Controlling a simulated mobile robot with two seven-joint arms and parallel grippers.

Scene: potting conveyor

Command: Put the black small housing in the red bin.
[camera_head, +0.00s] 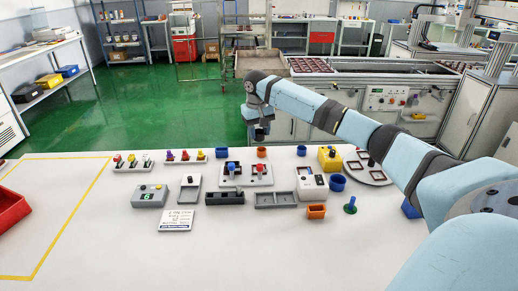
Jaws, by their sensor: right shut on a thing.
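The red bin (12,212) stands at the left edge of the white table, and its left part is cut off by the picture edge. My right gripper (259,134) is raised at the far edge of the table, right of the bin, pointing down. It is shut on a small dark thing, too small and dark to make out. A black housing-like tray (224,198) lies on the table in the middle, but I cannot tell whether it is the small housing. My left gripper is not in view.
A white card (176,220) lies in front. A yellow-taped area (60,215) beside the red bin is clear.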

